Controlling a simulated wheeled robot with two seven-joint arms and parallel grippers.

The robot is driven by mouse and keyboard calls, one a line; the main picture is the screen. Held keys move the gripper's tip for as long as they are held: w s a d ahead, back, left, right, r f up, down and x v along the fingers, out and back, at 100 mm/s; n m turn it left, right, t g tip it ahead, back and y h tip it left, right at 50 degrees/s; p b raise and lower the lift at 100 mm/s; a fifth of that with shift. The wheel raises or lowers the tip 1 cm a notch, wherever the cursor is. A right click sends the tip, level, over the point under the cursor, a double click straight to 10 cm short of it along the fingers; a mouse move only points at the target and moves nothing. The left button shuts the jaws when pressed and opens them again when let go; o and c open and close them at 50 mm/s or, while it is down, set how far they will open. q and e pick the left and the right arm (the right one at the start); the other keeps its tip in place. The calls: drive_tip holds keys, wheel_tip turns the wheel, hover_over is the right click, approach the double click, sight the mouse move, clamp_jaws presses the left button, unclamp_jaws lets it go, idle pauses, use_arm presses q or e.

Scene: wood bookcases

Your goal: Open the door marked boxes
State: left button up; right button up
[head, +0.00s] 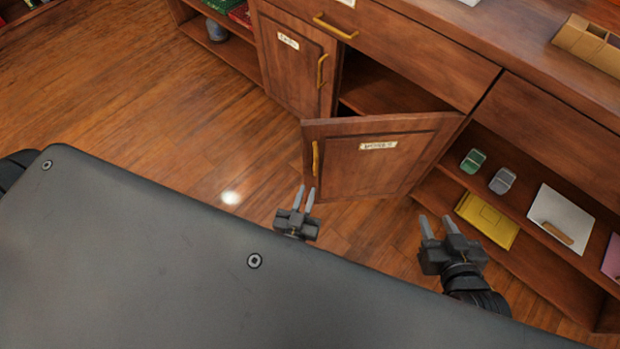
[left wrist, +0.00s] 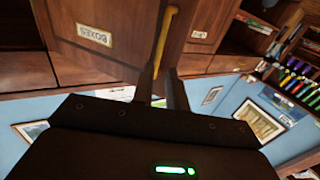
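The wooden door marked boxes (head: 405,165) stands swung well out from the cabinet, hinged on its right side. Its white label (head: 378,146) reads BOXES in the left wrist view (left wrist: 94,35). Its yellow bar handle (head: 315,158) is near the free left edge. My left gripper (head: 305,190) is just below the handle in the head view. In the left wrist view, its two fingers (left wrist: 162,72) are apart, with the handle (left wrist: 167,35) running between them; contact is unclear. My right gripper (head: 436,219) is open and empty, to the right, below the door.
A shut door with a yellow handle (head: 322,70) is left of the opening (head: 375,90). A drawer (head: 400,45) is above. Open shelves at right hold a green box (head: 473,161), a grey box (head: 502,181) and a yellow folder (head: 487,220). Floor (head: 150,115) at left is clear.

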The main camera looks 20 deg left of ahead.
use_arm(q)
drive_tip(key=shift+s, duration=0.5)
drive_tip(key=shift+c, duration=0.3)
drive_tip(key=shift+w+r, duration=0.1)
drive_tip(key=shift+w, duration=0.05)
clamp_jaws()
drive_tip(key=a+r+m+g+h, duration=0.3)
drive_tip(key=r+m+g+h, duration=0.2)
drive_tip(key=r, duration=0.6)
drive_tip(key=shift+s+a+r+g+h, duration=0.2)
drive_tip(key=shift+g+h, duration=0.2)
drive_tip(key=shift+g, duration=0.4)
